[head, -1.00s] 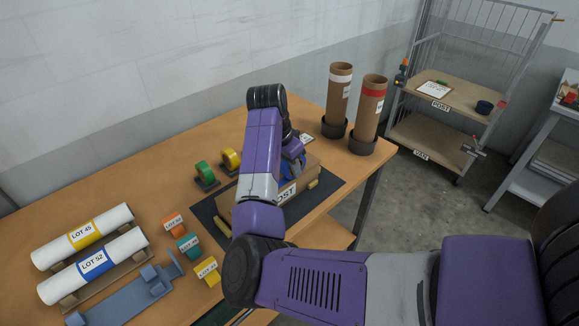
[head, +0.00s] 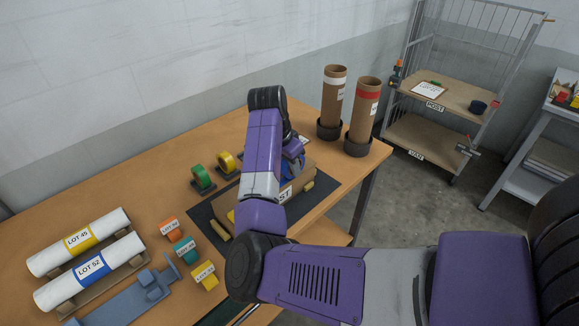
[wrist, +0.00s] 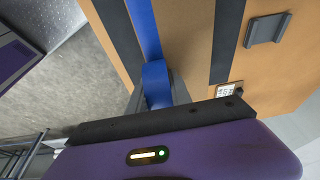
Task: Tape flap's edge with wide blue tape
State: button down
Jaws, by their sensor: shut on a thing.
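A brown carton (head: 298,182) with a "POST" label lies on a dark mat (head: 325,190); my arm hides much of it. My gripper (wrist: 160,98) is over the carton, shut on a roll of wide blue tape (wrist: 156,78). The roll also shows as a bit of blue beside my arm in the head view (head: 293,149). In the wrist view a blue tape strip (wrist: 146,25) runs from the roll along the carton (wrist: 185,35), near its left side. I cannot tell how much of the strip is stuck down, and the flap's edge is not clear.
Green (head: 201,177) and yellow (head: 226,162) tape rolls stand on holders left of the mat. Two cardboard tubes (head: 333,95) (head: 364,110) stand at the table's far right. White rolls (head: 80,243) and small labelled blocks (head: 185,250) are at the left. A cage trolley (head: 450,95) stands beyond.

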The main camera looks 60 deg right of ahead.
aim_at(301, 160)
jog(key=shift+s+d+f, duration=0.1)
jog(key=shift+s, duration=0.05)
jog(key=shift+s+d, duration=0.1)
jog(key=shift+d, duration=0.35)
jog(key=shift+d+p, duration=0.25)
jog(key=shift+p, duration=0.05)
jog(key=shift+s+d, duration=0.1)
jog(key=shift+d, duration=0.25)
jog(key=shift+s+d, duration=0.1)
jog(key=shift+d, duration=0.1)
dwell(0.5)
jog(key=shift+s+d, duration=0.15)
jog(key=shift+d, duration=0.25)
jog(key=shift+d+p, duration=0.15)
jog(key=shift+p, duration=0.15)
jog(key=shift+s+d, duration=0.1)
jog(key=shift+d, duration=0.3)
jog(key=shift+d, duration=0.2)
